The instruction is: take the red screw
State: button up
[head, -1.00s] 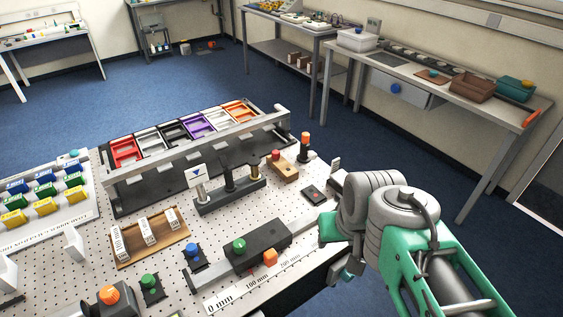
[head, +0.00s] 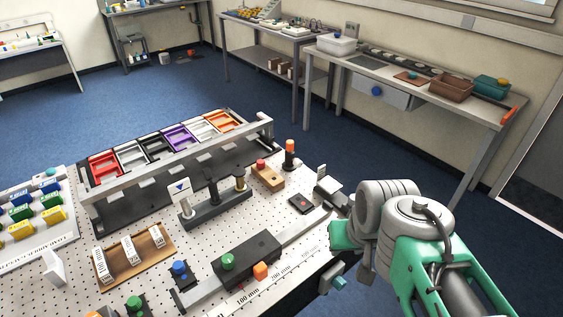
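A small red-topped piece (head: 261,164) stands on a light wooden block (head: 268,178) near the back right of the perforated table. It is the one small upright red part I see, and it is too small to tell whether it is a screw. My grey and green arm (head: 415,225) is folded at the right, beside the table's right edge. My gripper's fingers cannot be made out, so I cannot see whether they hold anything.
A rack with coloured trays (head: 160,152) lines the table's back. An orange-topped post (head: 290,155) stands right of the wooden block. A black block with a green knob (head: 245,258) sits on a front rail. Blue floor (head: 310,135) lies open behind the table.

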aim_at(260, 163)
jog(key=z, duration=1.45)
jog(key=i, duration=2.7)
jog(key=z, duration=3.9)
jog(key=k, duration=2.85)
jog(key=z, duration=0.95)
jog(key=i, duration=1.4)
jog(key=u, duration=0.05)
